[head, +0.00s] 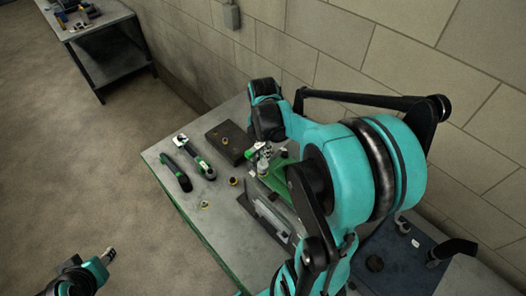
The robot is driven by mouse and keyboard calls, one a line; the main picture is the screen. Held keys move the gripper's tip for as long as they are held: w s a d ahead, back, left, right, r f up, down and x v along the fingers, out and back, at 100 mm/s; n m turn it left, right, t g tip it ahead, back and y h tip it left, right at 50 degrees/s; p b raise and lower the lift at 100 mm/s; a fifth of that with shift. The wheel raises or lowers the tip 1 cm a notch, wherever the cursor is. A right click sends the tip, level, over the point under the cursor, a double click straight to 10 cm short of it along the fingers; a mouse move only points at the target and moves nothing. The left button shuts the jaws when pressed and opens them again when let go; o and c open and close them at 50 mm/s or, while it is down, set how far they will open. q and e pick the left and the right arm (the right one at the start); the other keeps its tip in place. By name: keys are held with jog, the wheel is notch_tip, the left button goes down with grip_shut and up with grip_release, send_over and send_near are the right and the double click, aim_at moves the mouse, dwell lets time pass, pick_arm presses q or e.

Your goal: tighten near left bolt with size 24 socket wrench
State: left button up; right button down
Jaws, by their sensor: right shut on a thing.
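My right arm reaches in over the workbench (217,213). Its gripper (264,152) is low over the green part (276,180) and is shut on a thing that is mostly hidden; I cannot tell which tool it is. A small pale metal piece shows just below the jaws. Two tools with black and green handles lie at the left of the bench: one farther back (197,160) and one nearer (176,175). The near left bolt cannot be made out. My left gripper (109,256) is at the lower left, off the bench, its jaws too small to judge.
A dark plate (229,141) lies at the back of the bench. A brass ring (233,181) and a small yellowish piece (204,204) lie near the middle. A block wall (290,45) runs behind. Another table (97,20) stands far left, with open floor between.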

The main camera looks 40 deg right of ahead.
jog(key=shift+f+b, duration=0.8)
jog(key=shift+f, duration=0.2)
jog(key=shift+r+p, duration=0.75)
jog(key=shift+r, duration=0.2)
jog(key=shift+f, duration=0.1)
jog(key=n, duration=0.3)
jog(key=shift+b, duration=0.3)
jog(key=n, duration=0.6)
jog(key=shift+f+b, duration=0.1)
jog(key=shift+b, duration=0.25)
